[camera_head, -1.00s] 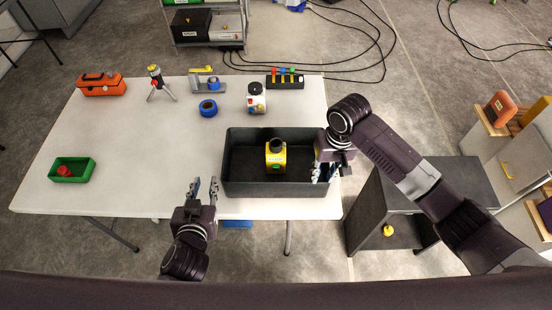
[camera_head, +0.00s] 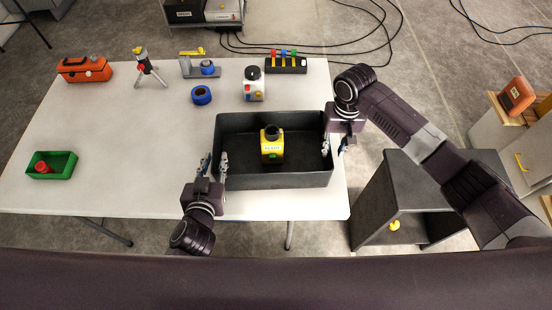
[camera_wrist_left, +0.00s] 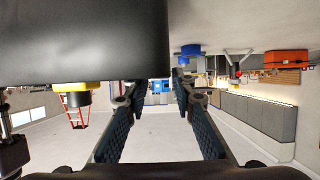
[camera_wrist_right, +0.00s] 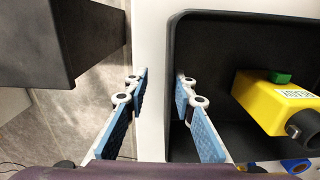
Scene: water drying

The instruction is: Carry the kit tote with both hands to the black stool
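The kit tote (camera_head: 275,182) is a dark grey open bin at the white table's near right. It holds a yellow object (camera_head: 272,152) with a black cap. My left gripper (camera_head: 214,163) is open at the tote's left wall; the left wrist view shows its fingers apart beside the dark wall, and I cannot tell whether they touch it. My right gripper (camera_head: 334,143) is open at the right wall; in the right wrist view its fingers (camera_wrist_right: 162,84) are spread over the rim, one inside. The black stool (camera_head: 378,207) stands right of the table, partly behind my right arm.
The white table (camera_head: 130,150) carries an orange toolbox (camera_head: 84,69), a green bin (camera_head: 66,172) with a red item, blue tape (camera_head: 201,95) and a white bottle (camera_head: 253,90). A yellow item (camera_head: 394,225) sits inside the stool. Wooden-topped cabinets stand far right.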

